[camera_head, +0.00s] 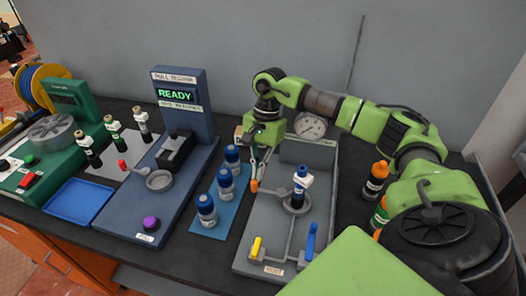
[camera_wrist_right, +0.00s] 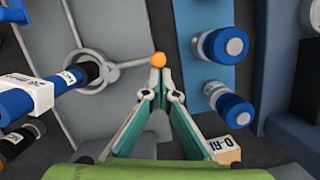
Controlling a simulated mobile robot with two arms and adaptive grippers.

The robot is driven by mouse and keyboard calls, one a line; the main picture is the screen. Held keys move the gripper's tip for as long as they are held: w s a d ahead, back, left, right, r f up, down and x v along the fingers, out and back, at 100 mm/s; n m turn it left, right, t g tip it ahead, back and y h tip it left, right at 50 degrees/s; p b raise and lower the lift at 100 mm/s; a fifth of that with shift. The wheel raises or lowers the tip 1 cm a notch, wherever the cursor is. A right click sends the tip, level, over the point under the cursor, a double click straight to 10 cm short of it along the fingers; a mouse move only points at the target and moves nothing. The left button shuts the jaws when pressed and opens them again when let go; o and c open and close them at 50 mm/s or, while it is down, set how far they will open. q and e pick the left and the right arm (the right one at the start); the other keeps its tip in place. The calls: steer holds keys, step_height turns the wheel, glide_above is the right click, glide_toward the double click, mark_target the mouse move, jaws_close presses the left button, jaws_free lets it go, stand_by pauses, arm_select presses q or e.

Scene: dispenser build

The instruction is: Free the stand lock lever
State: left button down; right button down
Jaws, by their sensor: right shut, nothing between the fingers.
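The grey stand (camera_head: 262,222) has a ring holder (camera_head: 297,207) with a short lever arm ending in an orange knob (camera_head: 254,186). I take this to be the lock lever. My right gripper (camera_head: 257,172) is shut and empty, fingertips just at the orange knob. In the right wrist view the orange knob (camera_wrist_right: 158,59) sits just beyond the closed fingertips (camera_wrist_right: 158,74); whether they touch I cannot tell. My left gripper is not in view.
Blue-capped bottles (camera_head: 226,184) stand on a blue mat close left. Orange-capped (camera_head: 376,179) and green bottles are at right.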

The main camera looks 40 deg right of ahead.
steer(key=v, duration=1.2)
steer(key=shift+r, duration=0.1)
